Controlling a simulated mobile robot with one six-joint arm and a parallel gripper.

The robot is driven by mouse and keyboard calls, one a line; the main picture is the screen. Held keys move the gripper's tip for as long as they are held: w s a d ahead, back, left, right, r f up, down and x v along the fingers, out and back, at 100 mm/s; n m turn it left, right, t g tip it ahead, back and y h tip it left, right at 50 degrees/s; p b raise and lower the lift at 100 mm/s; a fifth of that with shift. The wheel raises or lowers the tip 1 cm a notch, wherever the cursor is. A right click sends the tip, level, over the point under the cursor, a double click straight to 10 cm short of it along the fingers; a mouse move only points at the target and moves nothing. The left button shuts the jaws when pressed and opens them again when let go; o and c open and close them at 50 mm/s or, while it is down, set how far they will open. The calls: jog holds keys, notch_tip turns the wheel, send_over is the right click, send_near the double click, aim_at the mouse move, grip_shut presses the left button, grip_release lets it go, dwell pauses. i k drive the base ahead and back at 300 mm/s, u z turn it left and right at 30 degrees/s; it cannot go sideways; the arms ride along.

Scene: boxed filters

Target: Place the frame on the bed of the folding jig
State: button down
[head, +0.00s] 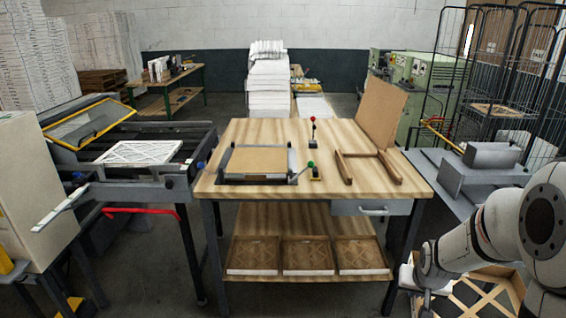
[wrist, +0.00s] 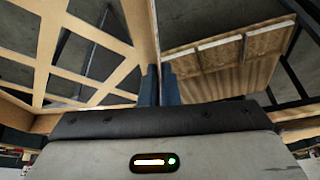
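The frame (head: 500,296) is a tan card or wood lattice with crossing diagonal strips and raised side walls, at the bottom right of the head view, partly cut off. In the wrist view the frame (wrist: 88,33) fills the upper left. My gripper (wrist: 160,70) has its two dark fingers close together on the frame's side wall, low beside the bench. What looks like the folding jig (head: 222,177) sits on the bench's left half, with dark edge rails and a flat brown panel on its bed. A green-knobbed lever stands at its right corner.
The bench (head: 330,208) has a red-knobbed lever and an upright brown board (head: 381,112) by wooden rails. Several boxed filters (head: 306,256) lie on its lower shelf. A machine with a white lattice (head: 140,152) stands left; wire cages (head: 490,60) stand right.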

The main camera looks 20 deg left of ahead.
aim_at(259, 158)
jog(key=u, duration=1.2)
